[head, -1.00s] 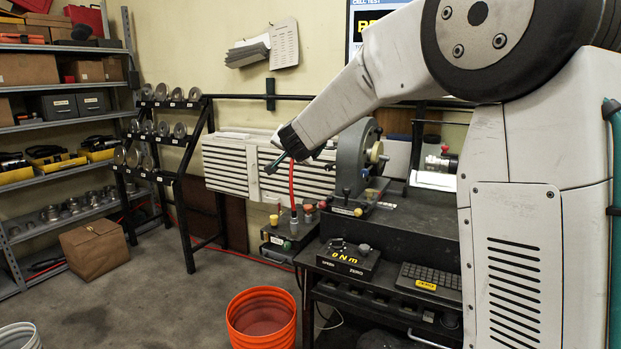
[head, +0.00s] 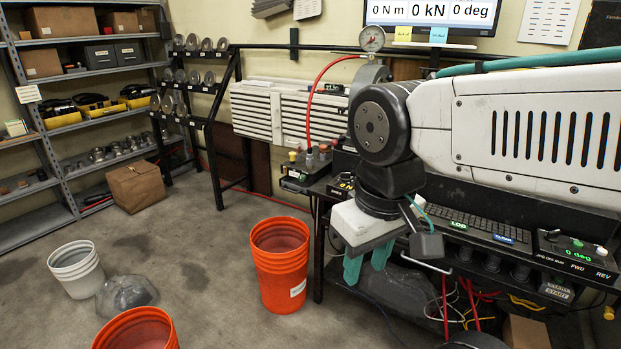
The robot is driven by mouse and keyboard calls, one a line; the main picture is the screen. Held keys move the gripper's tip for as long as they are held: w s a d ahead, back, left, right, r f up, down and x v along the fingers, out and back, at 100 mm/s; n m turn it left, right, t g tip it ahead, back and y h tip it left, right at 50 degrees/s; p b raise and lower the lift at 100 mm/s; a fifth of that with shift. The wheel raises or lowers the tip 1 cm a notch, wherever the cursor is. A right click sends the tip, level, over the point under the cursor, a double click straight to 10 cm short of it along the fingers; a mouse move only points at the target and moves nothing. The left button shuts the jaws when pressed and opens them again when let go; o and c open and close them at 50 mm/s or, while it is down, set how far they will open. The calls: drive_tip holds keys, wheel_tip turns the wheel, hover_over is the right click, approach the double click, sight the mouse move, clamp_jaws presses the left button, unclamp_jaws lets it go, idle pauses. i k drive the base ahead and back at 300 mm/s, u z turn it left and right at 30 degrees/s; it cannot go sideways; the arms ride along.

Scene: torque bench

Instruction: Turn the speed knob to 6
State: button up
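A small dark control box (head: 341,187) sits at the bench's left end, with a knob (head: 346,177) on top. Its front lettering is too small to read surely, and my arm hides its right part. The knob's setting cannot be read. My gripper (head: 367,264) points down in front of the bench's front edge, below and right of that box and apart from it. Its two teal fingers are spread with nothing between them.
A keyboard (head: 480,228) with LOG lies on the bench. The monitor (head: 432,12) reads 0 Nm, 0 kN, 0 deg. A red hose (head: 310,105) arches behind the box. An orange bucket (head: 281,265) stands left of the bench.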

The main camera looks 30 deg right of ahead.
sight(344, 177)
drive_tip(key=z, duration=0.45)
drive_tip(key=k, duration=0.15)
drive_tip(key=u, duration=1.35)
drive_tip(key=i, duration=0.95)
drive_tip(key=z, duration=1.1)
drive_tip(key=i, duration=0.85)
drive_tip(key=z, duration=0.8)
